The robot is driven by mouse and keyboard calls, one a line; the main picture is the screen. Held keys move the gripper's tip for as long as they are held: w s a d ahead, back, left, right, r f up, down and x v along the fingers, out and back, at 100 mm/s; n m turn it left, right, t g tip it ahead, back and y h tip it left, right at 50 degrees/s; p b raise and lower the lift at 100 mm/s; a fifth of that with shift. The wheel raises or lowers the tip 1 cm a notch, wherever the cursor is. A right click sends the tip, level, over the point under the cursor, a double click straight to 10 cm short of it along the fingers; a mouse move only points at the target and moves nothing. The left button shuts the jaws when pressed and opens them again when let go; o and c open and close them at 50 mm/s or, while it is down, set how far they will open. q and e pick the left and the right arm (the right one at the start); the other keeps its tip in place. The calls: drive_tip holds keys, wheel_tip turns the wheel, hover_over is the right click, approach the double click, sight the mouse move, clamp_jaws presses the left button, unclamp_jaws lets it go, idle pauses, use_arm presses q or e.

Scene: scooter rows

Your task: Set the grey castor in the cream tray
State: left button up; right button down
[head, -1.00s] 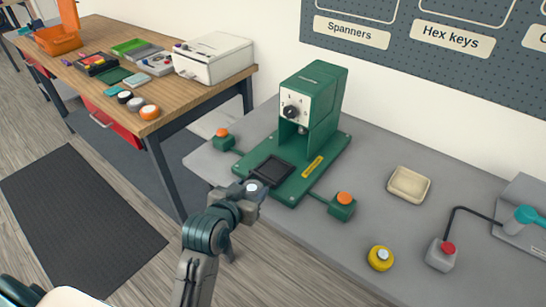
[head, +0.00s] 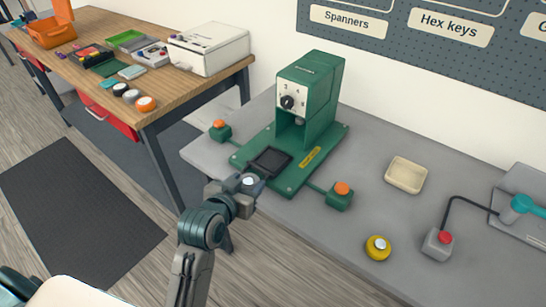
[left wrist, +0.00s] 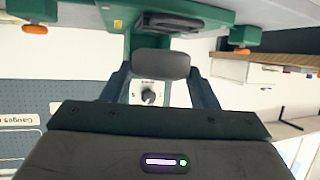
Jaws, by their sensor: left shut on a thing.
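The grey castor (left wrist: 160,64) is held between the two fingers of my left gripper (left wrist: 160,88) in the left wrist view. In the head view my left gripper (head: 248,184) is at the front edge of the grey bench, by the green press, and the castor's pale hub (head: 250,181) shows between its fingers. The cream tray (head: 404,189) lies on the grey bench to the right of the press and looks empty. It stands well to the right of my left gripper. My right gripper is not in view.
A yellow castor (head: 378,248) and a red-button box (head: 438,244) sit on the bench (head: 300,225). A wooden table (head: 180,90) with several items stands left.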

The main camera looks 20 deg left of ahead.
use_arm(q)
drive_tip(key=shift+w, duration=0.3)
drive_tip(key=p, duration=0.3)
hover_over(270, 162)
drive_tip(key=s, duration=0.2)
drive_tip(key=shift+s+a+f, duration=0.1)
drive_tip(key=shift+s+f, duration=0.1)
drive_tip(key=shift+f, duration=0.35)
drive_tip(key=shift+w+f, duration=0.1)
drive_tip(key=shift+w, duration=1.2)
wheel_tip(270, 162, down, 2)
drive_tip(key=shift+s+f+p, duration=0.1)
drive_tip(key=shift+f+p, duration=0.1)
drive_tip(key=shift+p, duration=0.7)
drive_tip(key=shift+f, duration=0.3)
drive_tip(key=shift+s+f, duration=0.1)
drive_tip(key=shift+f, duration=0.05)
